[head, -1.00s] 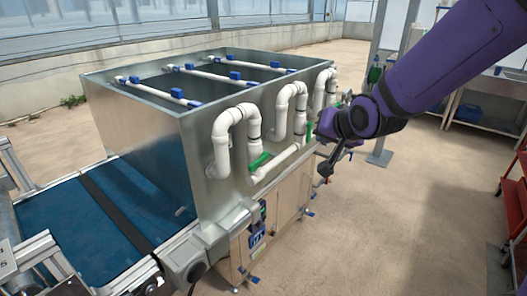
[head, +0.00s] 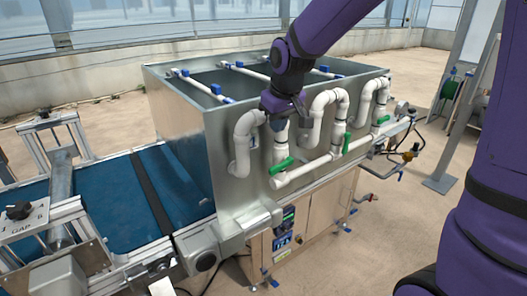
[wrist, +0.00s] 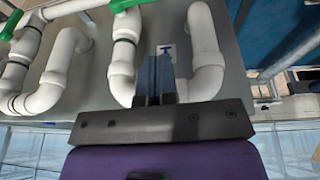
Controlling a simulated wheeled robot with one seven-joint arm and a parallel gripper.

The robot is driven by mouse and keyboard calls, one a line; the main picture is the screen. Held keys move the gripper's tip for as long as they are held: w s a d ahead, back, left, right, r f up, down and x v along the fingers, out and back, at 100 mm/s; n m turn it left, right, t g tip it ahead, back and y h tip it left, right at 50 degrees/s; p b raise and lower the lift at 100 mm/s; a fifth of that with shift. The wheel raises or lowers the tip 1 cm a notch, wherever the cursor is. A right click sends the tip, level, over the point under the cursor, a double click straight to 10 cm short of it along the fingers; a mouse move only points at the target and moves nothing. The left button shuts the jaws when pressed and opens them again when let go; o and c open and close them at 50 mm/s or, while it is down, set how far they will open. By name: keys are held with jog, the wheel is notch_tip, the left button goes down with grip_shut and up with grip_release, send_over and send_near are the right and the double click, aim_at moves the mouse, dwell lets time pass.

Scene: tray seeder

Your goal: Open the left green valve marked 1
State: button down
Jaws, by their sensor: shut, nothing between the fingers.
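The left green valve handle (head: 281,165) sits low on the leftmost white pipe assembly (head: 243,140), on the front of the metal tank. It lies slanted against the pipe. In the wrist view this green handle (wrist: 124,5) is at the top edge, partly cut off. My gripper (head: 279,118) is above the handle, near the top of that pipe loop, apart from the handle. In the wrist view the fingers (wrist: 156,65) are together and empty, in front of a small label with a blue mark (wrist: 167,49). The label's marking is not clearly readable.
A second green handle (head: 347,142) and a third (head: 382,119) are on the pipes to the right. The metal tank (head: 222,190) stands behind the pipes. A blue conveyor belt (head: 100,200) is at left. Wooden cabinet doors (head: 325,205) are below.

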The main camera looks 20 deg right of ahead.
aim_at(273, 169)
jog(key=x, duration=1.2)
jog(key=shift+s+d+f, duration=0.1)
jog(key=shift+s+d, duration=0.1)
jog(key=shift+s, duration=0.15)
jog(key=shift+d+f, duration=0.1)
jog(key=shift+f, duration=0.7)
